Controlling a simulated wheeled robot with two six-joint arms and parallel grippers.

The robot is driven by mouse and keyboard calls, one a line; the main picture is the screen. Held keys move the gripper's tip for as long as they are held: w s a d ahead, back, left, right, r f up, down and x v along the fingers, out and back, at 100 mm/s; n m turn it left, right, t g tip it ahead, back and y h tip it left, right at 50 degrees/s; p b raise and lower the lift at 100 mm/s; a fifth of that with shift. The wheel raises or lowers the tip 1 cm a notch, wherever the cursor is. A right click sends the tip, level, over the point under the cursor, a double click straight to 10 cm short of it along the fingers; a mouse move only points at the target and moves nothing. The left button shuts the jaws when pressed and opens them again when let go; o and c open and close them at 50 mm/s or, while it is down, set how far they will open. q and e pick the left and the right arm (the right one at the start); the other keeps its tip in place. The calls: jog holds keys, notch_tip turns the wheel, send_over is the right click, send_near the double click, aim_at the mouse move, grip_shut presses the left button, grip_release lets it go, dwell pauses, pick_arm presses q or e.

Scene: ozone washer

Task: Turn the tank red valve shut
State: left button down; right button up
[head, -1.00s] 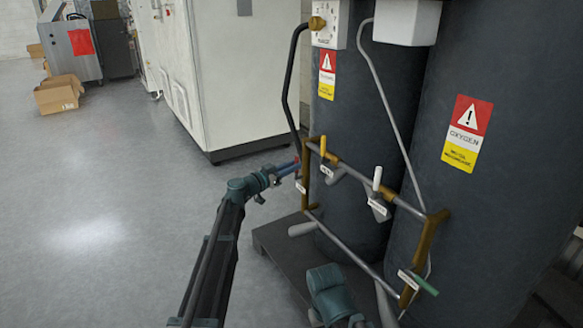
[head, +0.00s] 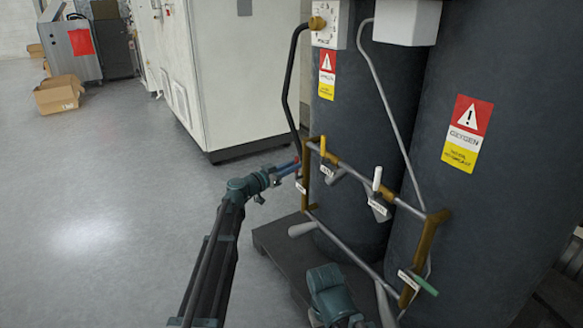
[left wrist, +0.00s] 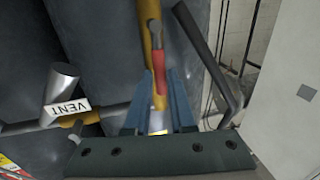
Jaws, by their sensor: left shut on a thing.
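In the head view my left gripper (head: 295,166) is at the left upright of the pipe frame, and the red handle is mostly hidden there. The dark tank (head: 352,110) stands behind the frame. My right gripper does not show; a teal part of my own stands low in the head view.
Yellow (head: 323,146), white (head: 377,178) and green (head: 424,284) valve handles sit on the pipe frame (head: 358,174). A bent black hose (head: 287,85) rises near my left gripper. A white cabinet (head: 240,70) stands behind.

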pick_arm(q)
jog(key=w+a+f+n+g+b, duration=0.1)
jog(key=w+a+f+n+g, duration=0.2)
jog(key=n, duration=1.2)
jog(key=shift+w+a+f+n+g+h, duration=0.3)
jog(key=shift+w+a+f+n+g, duration=0.15)
jog(key=shift+w+f, duration=0.7)
jog(key=shift+s+f, duration=0.1)
jog(key=shift+s, duration=0.05)
jog(key=c, duration=0.8)
grip_release()
jog(key=shift+o, duration=0.2)
